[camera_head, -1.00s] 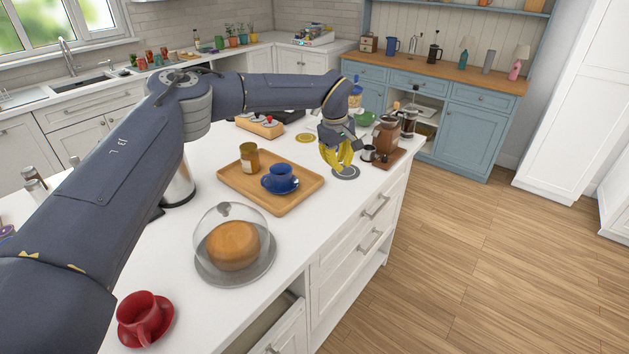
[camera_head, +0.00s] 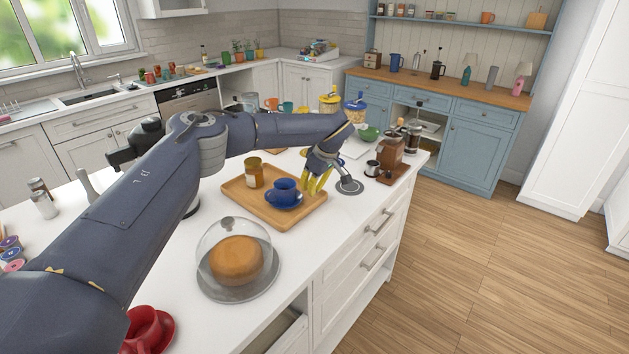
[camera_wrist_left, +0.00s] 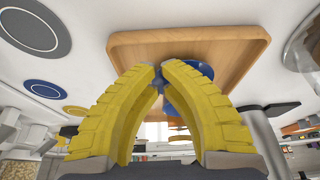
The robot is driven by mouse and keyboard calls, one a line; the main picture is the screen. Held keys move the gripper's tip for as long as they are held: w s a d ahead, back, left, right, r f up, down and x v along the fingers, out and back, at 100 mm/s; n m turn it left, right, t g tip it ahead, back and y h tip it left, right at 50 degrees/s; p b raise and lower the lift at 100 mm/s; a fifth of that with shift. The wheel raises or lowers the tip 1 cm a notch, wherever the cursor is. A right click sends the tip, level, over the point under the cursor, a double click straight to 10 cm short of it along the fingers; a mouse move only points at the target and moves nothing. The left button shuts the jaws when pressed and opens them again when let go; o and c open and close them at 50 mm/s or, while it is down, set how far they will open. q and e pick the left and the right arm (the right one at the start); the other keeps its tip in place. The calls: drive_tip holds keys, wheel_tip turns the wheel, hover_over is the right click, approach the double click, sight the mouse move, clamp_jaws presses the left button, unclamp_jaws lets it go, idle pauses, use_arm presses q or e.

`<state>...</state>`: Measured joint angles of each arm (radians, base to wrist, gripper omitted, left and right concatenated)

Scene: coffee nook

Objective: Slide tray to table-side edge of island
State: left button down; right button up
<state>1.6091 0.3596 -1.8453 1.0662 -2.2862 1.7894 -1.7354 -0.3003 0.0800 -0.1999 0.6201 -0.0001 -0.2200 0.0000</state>
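The wooden tray (camera_head: 245,198) lies on the white island top (camera_head: 338,217), set back from the long right-hand edge. It holds a blue cup (camera_head: 284,189) on a blue saucer and an amber jar (camera_head: 253,172). My left gripper (camera_head: 315,192) has yellow fingers and is at the tray's far right corner. In the left wrist view, its fingertips (camera_wrist_left: 158,68) nearly meet and overlap the rim of the tray (camera_wrist_left: 222,42); I cannot tell whether they touch it. Nothing is seen held. Blue crockery shows partly behind the fingers. My right gripper is not in view.
A glass-domed cake stand (camera_head: 237,262) stands in front of the tray. A grey disc (camera_head: 349,187) lies right of the gripper, with a coffee grinder (camera_head: 391,152) beyond. A red cup (camera_head: 146,331) is at the near left. Island top between tray and right-hand edge is clear.

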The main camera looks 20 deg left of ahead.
sight(306, 202)
use_arm(q)
drive_tip(key=shift+x, duration=1.95)
drive_tip(key=s+d, duration=0.1)
drive_tip(key=d, duration=0.3)
drive_tip(key=s+d, duration=0.2)
drive_tip(key=d, duration=0.3)
drive_tip(key=s+d, duration=0.1)
drive_tip(key=d, duration=0.3)
drive_tip(key=shift+s+d, duration=0.3)
drive_tip(key=shift+s, duration=0.1)
